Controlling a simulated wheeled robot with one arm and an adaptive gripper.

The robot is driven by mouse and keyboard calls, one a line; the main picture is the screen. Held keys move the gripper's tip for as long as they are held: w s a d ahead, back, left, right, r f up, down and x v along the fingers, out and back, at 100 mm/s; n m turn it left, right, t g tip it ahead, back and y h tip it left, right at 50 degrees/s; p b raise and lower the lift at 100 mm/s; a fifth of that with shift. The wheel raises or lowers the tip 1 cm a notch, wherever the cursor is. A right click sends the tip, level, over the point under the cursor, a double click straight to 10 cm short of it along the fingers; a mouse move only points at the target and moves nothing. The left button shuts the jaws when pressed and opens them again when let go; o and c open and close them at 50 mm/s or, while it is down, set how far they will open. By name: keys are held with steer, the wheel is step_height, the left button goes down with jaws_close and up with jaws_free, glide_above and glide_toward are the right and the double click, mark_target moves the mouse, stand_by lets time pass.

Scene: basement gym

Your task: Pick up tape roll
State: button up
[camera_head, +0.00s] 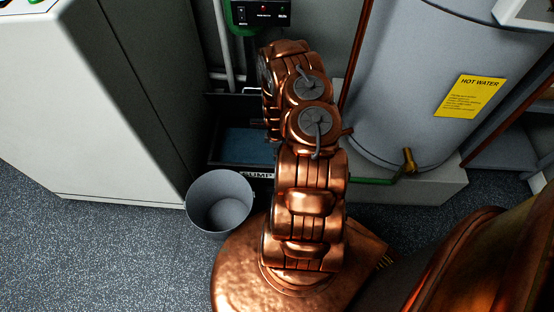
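No tape roll can be made out in the head view. My copper-coloured arm rises through the middle of the picture and blocks part of the scene behind it. My gripper cannot be seen; the visible arm links show no fingers.
A grey bucket (220,203) stands on the speckled floor (110,250) left of my arm. Behind it is a dark open sump box (235,147). A white cabinet (80,110) fills the left. A grey hot water tank (410,80) stands on a plinth (430,187) at right.

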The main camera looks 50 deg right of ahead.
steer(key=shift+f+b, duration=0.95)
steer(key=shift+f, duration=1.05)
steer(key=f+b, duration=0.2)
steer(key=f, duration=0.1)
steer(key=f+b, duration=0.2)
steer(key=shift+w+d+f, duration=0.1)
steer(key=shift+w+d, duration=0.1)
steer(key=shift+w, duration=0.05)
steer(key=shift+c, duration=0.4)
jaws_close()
